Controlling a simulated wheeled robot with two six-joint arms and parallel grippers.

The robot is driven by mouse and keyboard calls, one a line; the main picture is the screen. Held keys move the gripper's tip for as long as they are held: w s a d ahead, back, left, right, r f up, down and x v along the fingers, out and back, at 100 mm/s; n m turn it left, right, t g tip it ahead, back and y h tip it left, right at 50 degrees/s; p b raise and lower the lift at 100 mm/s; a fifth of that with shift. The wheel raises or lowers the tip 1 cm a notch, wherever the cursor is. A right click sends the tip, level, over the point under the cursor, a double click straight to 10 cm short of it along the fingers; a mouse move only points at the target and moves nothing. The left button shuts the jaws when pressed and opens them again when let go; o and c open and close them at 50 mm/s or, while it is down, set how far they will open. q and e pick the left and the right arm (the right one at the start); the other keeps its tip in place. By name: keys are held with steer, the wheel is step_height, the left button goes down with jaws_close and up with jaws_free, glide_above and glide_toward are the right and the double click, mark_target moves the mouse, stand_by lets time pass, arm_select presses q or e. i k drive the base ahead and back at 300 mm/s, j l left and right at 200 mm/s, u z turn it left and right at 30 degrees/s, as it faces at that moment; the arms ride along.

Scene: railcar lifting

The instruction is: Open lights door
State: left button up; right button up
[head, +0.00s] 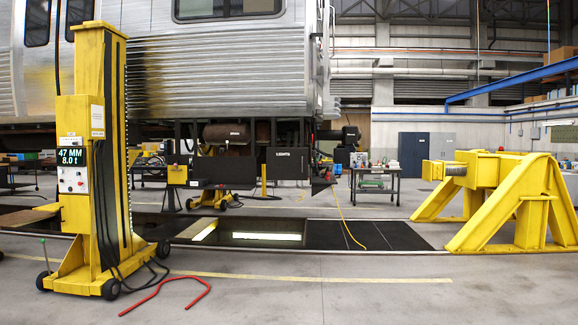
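The lights door (286,163) is a dark panel with a white "LIGHTS" label, under the end of the silver railcar (235,75). It hangs facing me and looks closed, though its latch is too small to make out. Neither of my grippers shows in the head view, so their state and distance from the door cannot be seen.
A yellow lifting column (93,160) with a "47 MM 8.0 t" display stands at left front. A red bar (168,284) and black cables lie on the floor near it. A yellow buffer stop (505,195) stands right. A dark pit cover (365,235) lies before the railcar.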

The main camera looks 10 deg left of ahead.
mark_target(282, 164)
steer(key=i+u, duration=0.15)
steer(key=i, duration=4.8)
steer(key=j+u, duration=0.05)
steer(key=j, duration=0.2)
